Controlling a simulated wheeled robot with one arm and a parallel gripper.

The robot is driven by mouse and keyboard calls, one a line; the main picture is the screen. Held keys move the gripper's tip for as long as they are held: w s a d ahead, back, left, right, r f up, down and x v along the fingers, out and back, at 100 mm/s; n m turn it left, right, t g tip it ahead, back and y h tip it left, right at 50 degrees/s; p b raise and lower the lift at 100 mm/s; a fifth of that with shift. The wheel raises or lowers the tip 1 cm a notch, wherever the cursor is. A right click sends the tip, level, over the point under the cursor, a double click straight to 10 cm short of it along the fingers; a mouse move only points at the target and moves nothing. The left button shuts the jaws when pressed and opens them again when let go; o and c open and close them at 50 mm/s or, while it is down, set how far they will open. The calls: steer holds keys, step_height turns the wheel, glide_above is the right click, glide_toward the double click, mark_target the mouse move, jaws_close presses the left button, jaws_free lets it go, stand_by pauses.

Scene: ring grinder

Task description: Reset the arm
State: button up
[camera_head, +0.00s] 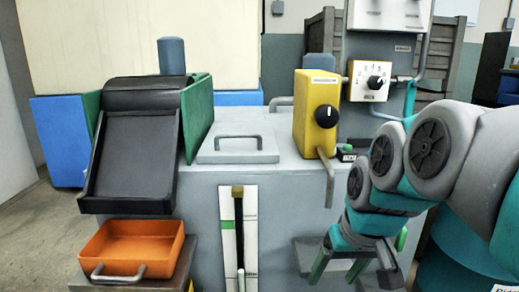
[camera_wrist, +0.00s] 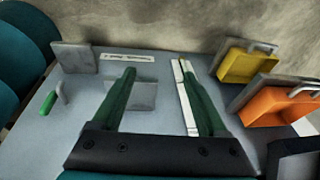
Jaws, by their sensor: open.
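My gripper (camera_head: 338,266) hangs at the lower right of the head view, in front of the grey machine (camera_head: 200,235). Its two green fingers are apart, with nothing between them. In the wrist view my gripper (camera_wrist: 158,76) also shows open and empty, with the grey machine front (camera_wrist: 85,125) beyond the fingers. My teal and grey arm (camera_head: 430,150) reaches in from the right and bends downward. It hides part of the machine's right side.
An orange tray (camera_head: 130,245) sits under the black chute (camera_head: 135,160) at left. A yellow box with a black knob (camera_head: 316,115) and a lidded hatch (camera_head: 238,150) are on top. A dial panel (camera_head: 369,81) stands behind. A yellow tray (camera_wrist: 247,62) shows in the wrist view.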

steer(key=s+d+f+g+h, duration=0.1)
steer(key=s+f+g, duration=0.1)
steer(key=s+f, duration=0.55)
steer(key=s+d+f+g, duration=0.1)
steer(key=s+f+g, duration=0.3)
steer(key=s, duration=0.7)
step_height(320, 180, up, 12)
steer(key=t+p, duration=0.1)
steer(key=p, duration=1.3)
steer(key=shift+w+a+r+m, duration=0.2)
steer(key=shift+m, duration=0.2)
